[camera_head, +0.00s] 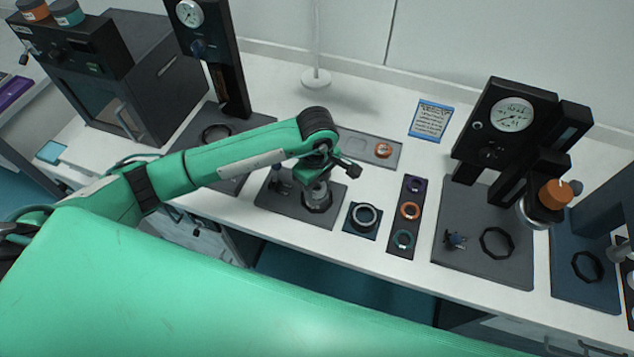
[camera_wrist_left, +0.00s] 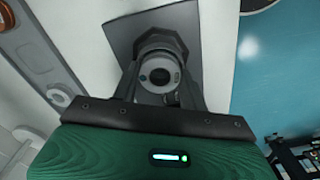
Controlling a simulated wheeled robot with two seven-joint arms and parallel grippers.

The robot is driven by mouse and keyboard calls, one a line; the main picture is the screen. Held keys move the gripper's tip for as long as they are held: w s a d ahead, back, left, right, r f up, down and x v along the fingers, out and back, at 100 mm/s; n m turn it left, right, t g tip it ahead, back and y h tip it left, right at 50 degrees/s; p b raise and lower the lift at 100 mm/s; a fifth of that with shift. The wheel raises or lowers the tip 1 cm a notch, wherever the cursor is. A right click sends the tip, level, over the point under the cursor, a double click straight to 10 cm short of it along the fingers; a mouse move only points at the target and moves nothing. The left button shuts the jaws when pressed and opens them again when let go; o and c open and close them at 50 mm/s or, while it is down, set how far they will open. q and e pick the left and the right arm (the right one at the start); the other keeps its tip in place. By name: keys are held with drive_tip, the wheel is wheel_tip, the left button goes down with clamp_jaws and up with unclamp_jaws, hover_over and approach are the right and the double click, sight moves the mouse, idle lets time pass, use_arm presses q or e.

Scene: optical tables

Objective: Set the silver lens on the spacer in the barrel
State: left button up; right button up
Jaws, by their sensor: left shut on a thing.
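My left gripper (camera_head: 318,181) is above the right part of a dark base plate (camera_head: 265,200), shut on a silver round piece (camera_head: 316,194), which appears to be the silver lens. In the left wrist view the piece (camera_wrist_left: 158,76) sits between the two fingers and shows a dark round centre. The barrel (camera_head: 365,216) stands on a small dark blue square plate (camera_head: 353,231), just right of the gripper. I cannot see the spacer inside the barrel. My right gripper is out of view.
A dark strip tray (camera_head: 397,252) holds purple, orange and teal rings right of the barrel. A grey tray (camera_head: 352,146) with an orange ring (camera_head: 383,149) lies behind. Gauge stands (camera_head: 512,116) rise at left and right. A blue-edged note (camera_head: 430,120) lies at the back.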

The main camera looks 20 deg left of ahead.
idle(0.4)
use_arm(q)
drive_tip(key=o, duration=1.1)
drive_tip(key=shift+c, duration=0.2)
wheel_tip(320, 180, up, 14)
drive_tip(key=b, duration=0.4)
drive_tip(key=shift+f, duration=0.15)
